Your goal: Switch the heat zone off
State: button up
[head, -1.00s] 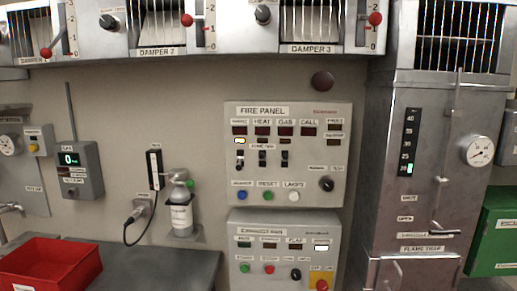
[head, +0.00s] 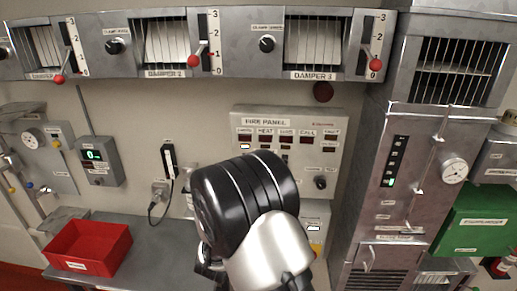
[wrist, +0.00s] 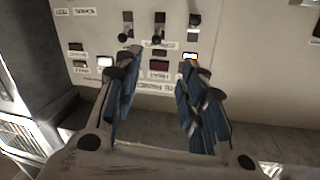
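The fire panel (head: 335,158) is a pale box on the wall. In the head view my arm covers its lower left part, including the toggles. The wrist view shows the panel upside down, with a row of three black toggles. The middle toggle (wrist: 159,20) lines up with the dark heat window (wrist: 160,65); its on or off position is unclear. My gripper (wrist: 158,75) is open, with blue-padded fingers apart in front of the panel, one either side of the heat column. No contact is visible. My gripper's fingers are hidden in the head view.
The right toggle (wrist: 193,20) and left toggle (wrist: 125,36) flank the middle one closely. A lit window (wrist: 190,57) sits by the right finger. Damper levers (head: 376,64) jut out above the panel. A red bin (head: 88,247) stands on the counter at left.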

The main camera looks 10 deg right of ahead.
jog(key=p+x, duration=0.3)
jog(key=x, duration=1.4)
jog(key=shift+d+r+h, duration=0.3)
jog(key=shift+d+r, duration=0.1)
jog(key=shift+c, duration=0.3)
grip_shut()
